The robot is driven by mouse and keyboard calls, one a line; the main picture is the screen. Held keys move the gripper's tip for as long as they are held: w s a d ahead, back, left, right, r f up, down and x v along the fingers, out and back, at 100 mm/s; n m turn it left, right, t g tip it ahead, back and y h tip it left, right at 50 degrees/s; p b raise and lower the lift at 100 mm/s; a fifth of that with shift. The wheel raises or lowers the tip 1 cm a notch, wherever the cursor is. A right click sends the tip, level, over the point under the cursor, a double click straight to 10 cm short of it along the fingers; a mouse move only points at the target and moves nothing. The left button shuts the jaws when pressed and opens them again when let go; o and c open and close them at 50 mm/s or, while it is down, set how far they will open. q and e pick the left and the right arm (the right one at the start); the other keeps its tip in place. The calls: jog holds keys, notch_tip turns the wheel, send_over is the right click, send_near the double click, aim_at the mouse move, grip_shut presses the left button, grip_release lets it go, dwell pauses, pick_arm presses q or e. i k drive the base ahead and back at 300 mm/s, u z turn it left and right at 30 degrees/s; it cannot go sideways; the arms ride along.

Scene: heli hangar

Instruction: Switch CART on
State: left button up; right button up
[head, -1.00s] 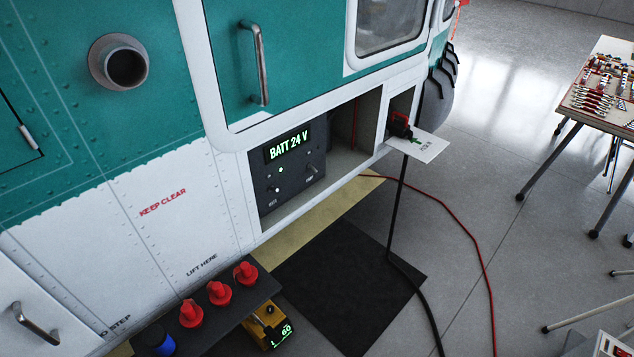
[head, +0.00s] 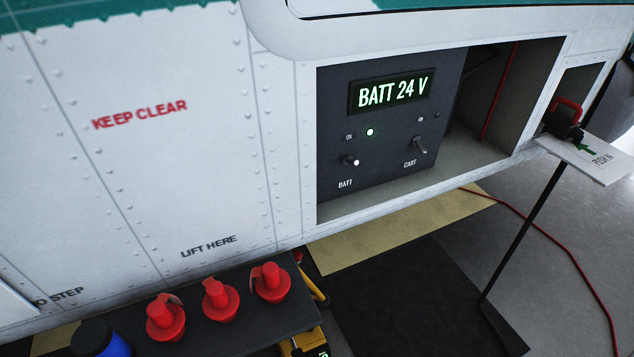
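The dark switch panel (head: 391,182) sits in an open bay low in the helicopter's side. Its display (head: 391,92) reads BATT 24 V in green. The CART switch (head: 419,147) is at the panel's right; its lever appears to point down, and the small lamp above it looks dark. The BATT switch (head: 350,160) is at the left, with a lit lamp up and to its right. A black plug with a red handle (head: 566,119) sits at the small opening on the right, above a white flap (head: 590,158). Neither gripper is in view.

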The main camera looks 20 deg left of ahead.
aim_at(421, 149)
jog(key=z, duration=0.55)
jog(key=k, duration=1.25)
jog(key=u, duration=0.2)
jog(key=i, duration=0.55)
jog(key=u, duration=0.65)
jog(key=i, duration=1.1)
jog(key=z, duration=0.6)
